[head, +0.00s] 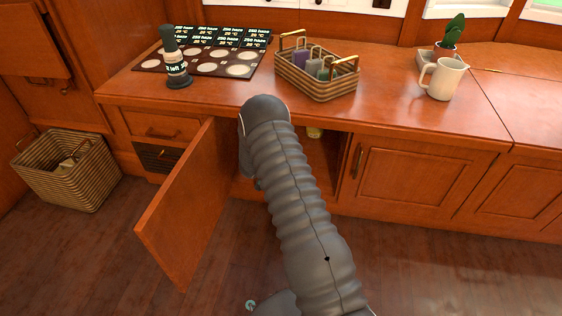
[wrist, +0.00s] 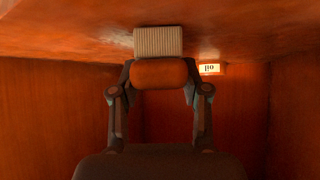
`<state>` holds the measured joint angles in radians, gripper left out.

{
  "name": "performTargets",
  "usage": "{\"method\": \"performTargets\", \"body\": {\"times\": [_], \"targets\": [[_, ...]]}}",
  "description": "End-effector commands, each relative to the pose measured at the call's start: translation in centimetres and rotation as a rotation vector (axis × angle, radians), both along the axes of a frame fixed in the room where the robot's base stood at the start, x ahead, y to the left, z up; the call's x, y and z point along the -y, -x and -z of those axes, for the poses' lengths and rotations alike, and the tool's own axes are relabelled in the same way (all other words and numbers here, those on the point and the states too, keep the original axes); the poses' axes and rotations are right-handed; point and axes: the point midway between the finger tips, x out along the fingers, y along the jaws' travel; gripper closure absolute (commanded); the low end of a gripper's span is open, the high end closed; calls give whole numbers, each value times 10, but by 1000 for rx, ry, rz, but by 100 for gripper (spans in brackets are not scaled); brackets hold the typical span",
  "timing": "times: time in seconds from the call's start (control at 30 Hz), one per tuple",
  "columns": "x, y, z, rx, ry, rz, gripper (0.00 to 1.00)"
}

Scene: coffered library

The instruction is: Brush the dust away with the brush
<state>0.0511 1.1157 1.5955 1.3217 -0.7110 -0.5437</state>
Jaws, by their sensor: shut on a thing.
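In the wrist view, my gripper (wrist: 160,92) has its two fingers closed on either side of a brush. The brush has a rounded orange-brown wooden body (wrist: 160,74) and a pale ribbed bristle block (wrist: 158,41). The bristles point at a broad wooden surface (wrist: 70,28) across the top of that view; I cannot tell if they touch it. In the head view, my arm reaches into the open cabinet under the counter (head: 320,165), hiding the gripper and brush. I cannot make out any dust.
The cabinet door (head: 185,205) stands open left of my arm. A label reading "oil" upside down (wrist: 209,69) shows deeper inside the cabinet. A floor basket (head: 80,180) stands left.

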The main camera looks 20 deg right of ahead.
Motion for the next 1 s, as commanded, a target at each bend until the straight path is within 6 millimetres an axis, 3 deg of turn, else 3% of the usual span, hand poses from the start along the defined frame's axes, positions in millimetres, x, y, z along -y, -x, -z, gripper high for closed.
{"method": "performTargets", "body": {"times": [1.0], "targets": [[-28,42,2,-1,0,1,89]]}}
